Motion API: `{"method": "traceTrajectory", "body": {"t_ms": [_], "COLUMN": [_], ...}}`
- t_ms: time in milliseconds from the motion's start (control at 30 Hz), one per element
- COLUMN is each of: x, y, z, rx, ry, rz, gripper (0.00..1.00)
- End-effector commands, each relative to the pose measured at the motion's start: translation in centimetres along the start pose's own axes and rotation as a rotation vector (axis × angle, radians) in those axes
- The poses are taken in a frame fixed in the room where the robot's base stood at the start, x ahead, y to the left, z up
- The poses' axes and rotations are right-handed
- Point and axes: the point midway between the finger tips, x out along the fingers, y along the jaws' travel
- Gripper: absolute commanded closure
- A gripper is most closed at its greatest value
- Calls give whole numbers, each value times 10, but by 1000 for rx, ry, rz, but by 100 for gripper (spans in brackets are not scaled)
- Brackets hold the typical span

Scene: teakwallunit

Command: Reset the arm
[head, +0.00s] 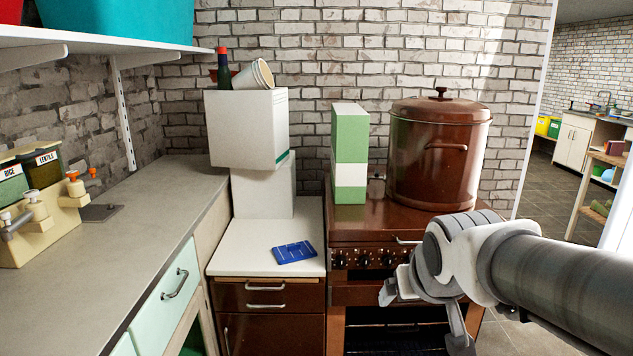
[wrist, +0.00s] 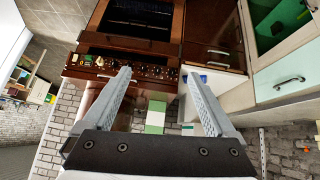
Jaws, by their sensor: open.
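My gripper (wrist: 156,76) is open in the wrist view, its two grey fingers spread wide with nothing between the tips. In the head view my arm reaches in from the right, and my gripper (head: 398,290) hangs in front of the brown stove (head: 372,228). It looks apart from the stove front, though the exact gap is hard to judge. The wrist view is tilted over and shows the stove's knobs and oven door (wrist: 140,22) beyond the fingers.
A brown lidded pot (head: 438,155) and a green-white box (head: 350,150) stand on the stove. Left are stacked white boxes (head: 245,128), a blue flat item (head: 294,252) and a grey counter (head: 130,235). A shelf (head: 95,38) overhangs the counter. Open floor (head: 545,180) shows at right.

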Motion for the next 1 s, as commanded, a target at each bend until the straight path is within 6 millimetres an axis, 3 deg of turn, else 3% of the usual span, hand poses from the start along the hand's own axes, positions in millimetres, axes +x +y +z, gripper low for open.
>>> {"method": "traceTrajectory", "body": {"t_ms": [100, 400, 800, 1000], "x": [-31, -80, -155, -174], "y": [0, -10, -3, -1], "z": [36, 118, 58, 42], "rx": [23, 56, 55, 55], "ry": [-51, -173, -181, -181], "rz": [-9, -54, -55, -55], "gripper": [9, 9, 9, 9]}}
